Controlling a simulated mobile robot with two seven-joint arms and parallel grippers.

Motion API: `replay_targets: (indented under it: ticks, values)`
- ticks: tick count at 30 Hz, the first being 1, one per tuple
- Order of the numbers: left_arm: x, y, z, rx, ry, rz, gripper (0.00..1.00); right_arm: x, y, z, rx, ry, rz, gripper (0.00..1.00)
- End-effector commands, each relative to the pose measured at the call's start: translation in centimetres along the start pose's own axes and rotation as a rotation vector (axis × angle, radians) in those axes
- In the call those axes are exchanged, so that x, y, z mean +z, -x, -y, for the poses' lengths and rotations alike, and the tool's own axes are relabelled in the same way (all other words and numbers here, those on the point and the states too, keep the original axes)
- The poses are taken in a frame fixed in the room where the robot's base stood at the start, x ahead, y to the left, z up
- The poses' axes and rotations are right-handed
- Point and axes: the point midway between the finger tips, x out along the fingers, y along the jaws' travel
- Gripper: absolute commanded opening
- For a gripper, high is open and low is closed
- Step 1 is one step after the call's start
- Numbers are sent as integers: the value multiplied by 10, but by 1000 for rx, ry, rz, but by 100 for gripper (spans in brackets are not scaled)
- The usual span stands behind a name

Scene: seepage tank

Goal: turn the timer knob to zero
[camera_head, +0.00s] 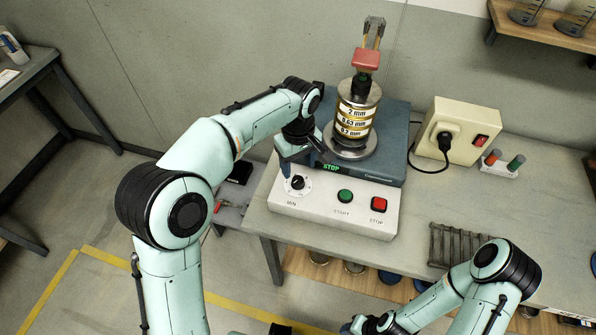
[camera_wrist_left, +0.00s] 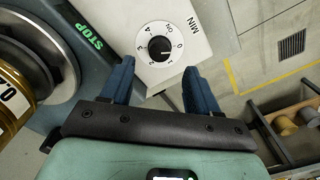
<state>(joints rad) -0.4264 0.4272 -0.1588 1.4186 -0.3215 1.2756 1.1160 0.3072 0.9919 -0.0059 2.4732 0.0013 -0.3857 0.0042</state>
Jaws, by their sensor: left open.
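The timer knob (camera_head: 298,182) is a small black knob on a white round dial marked MIN, at the left end of the white control panel (camera_head: 335,205). In the left wrist view the knob (camera_wrist_left: 160,48) shows with numbers around it; I cannot surely read which number its pointer faces. My left gripper (camera_head: 297,163) is just above and behind the knob in the head view. In the left wrist view its two blue fingers (camera_wrist_left: 159,68) are apart, one on each side below the dial, with nothing between them. My right gripper (camera_head: 365,325) is partly cut off at the bottom edge.
A green START button (camera_head: 345,196) and a red STOP button (camera_head: 379,204) sit right of the dial. Behind stands the sieve shaker with its stack (camera_head: 355,118) and a lit STOP display (camera_head: 331,168). A beige socket box (camera_head: 458,130) and a metal rack (camera_head: 462,246) are farther right.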

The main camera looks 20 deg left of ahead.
Motion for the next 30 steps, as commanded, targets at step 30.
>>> replay_targets:
  ticks: [30]
  values:
    - [0, 73, 0, -1, 0, 1, 60, -9, 18, 10, -5, 5, -13, 43]
